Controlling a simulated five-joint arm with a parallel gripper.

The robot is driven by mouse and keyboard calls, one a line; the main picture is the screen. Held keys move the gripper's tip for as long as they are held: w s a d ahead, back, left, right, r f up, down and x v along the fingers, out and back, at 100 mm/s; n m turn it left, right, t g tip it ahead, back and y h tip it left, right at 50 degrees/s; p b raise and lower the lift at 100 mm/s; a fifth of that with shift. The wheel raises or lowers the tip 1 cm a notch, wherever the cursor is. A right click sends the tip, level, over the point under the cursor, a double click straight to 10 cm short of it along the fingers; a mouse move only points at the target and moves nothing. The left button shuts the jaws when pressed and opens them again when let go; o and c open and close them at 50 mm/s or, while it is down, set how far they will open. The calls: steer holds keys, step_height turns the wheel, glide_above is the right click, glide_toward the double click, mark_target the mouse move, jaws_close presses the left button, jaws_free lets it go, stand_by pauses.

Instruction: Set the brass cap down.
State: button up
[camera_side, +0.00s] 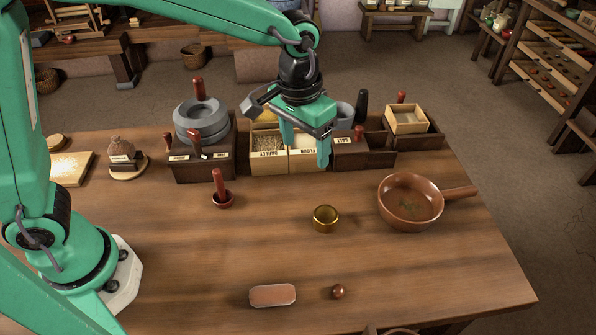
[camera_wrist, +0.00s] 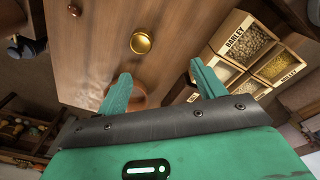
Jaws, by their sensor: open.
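The brass cap (camera_side: 326,218) stands on the wooden table (camera_side: 280,262), left of the brown pan, with nothing touching it. It looks upright, with its round rim upward. In the wrist view the cap (camera_wrist: 141,43) shows as a gold disc above the fingertips. My gripper (camera_side: 305,150) is open and empty, raised behind the cap in the side view, in front of the box row. In the wrist view my gripper (camera_wrist: 160,70) has its two green fingers wide apart with nothing between them.
A brown pan (camera_side: 410,203) with a handle stands right of the cap. A red-handled piece (camera_side: 222,198) stands to the left. Grain boxes (camera_side: 268,160) and a stone quern (camera_side: 201,117) line the back. A pink block (camera_side: 273,295) and small ball (camera_side: 338,291) lie in front.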

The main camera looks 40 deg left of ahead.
steer(key=s+a+r+t, duration=0.1)
steer(key=s+a+r, duration=0.3)
steer(key=a, duration=0.2)
steer(key=s+a+r+t, duration=0.1)
steer(key=s+a+r, duration=0.2)
steer(key=a, duration=0.3)
steer(key=s+a+n+t, duration=0.1)
steer(key=s+a+t, duration=0.1)
steer(key=s+a, duration=0.5)
steer(key=s, duration=0.2)
steer(key=shift+s+a+t, duration=0.35)
steer(key=shift+a+t, duration=0.05)
